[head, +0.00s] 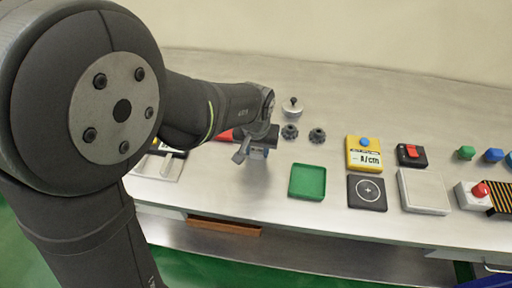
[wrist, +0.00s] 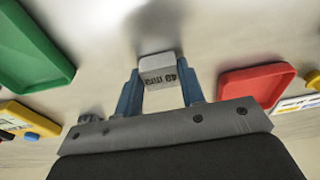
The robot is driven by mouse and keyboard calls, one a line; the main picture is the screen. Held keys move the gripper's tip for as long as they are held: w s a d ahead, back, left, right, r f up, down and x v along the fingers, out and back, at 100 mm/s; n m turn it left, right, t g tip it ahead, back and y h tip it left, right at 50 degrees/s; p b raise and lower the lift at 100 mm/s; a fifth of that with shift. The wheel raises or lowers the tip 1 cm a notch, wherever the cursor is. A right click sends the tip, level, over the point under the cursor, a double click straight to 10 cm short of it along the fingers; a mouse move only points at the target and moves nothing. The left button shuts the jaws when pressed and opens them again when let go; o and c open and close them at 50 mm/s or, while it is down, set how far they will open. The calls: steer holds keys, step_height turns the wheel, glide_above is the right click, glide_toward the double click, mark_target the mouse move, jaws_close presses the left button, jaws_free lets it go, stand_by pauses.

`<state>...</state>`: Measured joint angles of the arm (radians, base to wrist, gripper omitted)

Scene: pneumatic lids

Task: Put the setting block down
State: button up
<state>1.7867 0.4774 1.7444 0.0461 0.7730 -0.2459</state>
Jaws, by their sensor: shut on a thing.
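The setting block (wrist: 159,68) is a small grey block with dark "mm" lettering, its number hard to read for sure. In the wrist view it sits between the blue fingertips of my gripper (wrist: 160,82), which is shut on it. In the head view my gripper (head: 256,150) is over the worktop left of the green tray, and the block is mostly hidden by the gripper. I cannot tell whether the block touches the worktop; a shadow lies beyond it in the wrist view.
A green tray (head: 307,182) is right of my gripper and a red tray (head: 227,135) is left of it. Two dark knobs (head: 290,132) and a silver piece (head: 292,109) stand behind. A yellow device (head: 363,153), dark round-marked pad (head: 367,193) and pale plate (head: 423,191) are further right.

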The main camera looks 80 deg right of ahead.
steer(key=shift+f, duration=0.15)
steer(key=o, duration=1.1)
steer(key=shift+o, duration=0.2)
steer(key=r, duration=0.4)
steer(key=a+r, duration=0.1)
steer(key=r, duration=0.7)
steer(key=shift+a+r, duration=0.1)
steer(key=shift+a, duration=0.3)
steer(key=shift+c, duration=0.4)
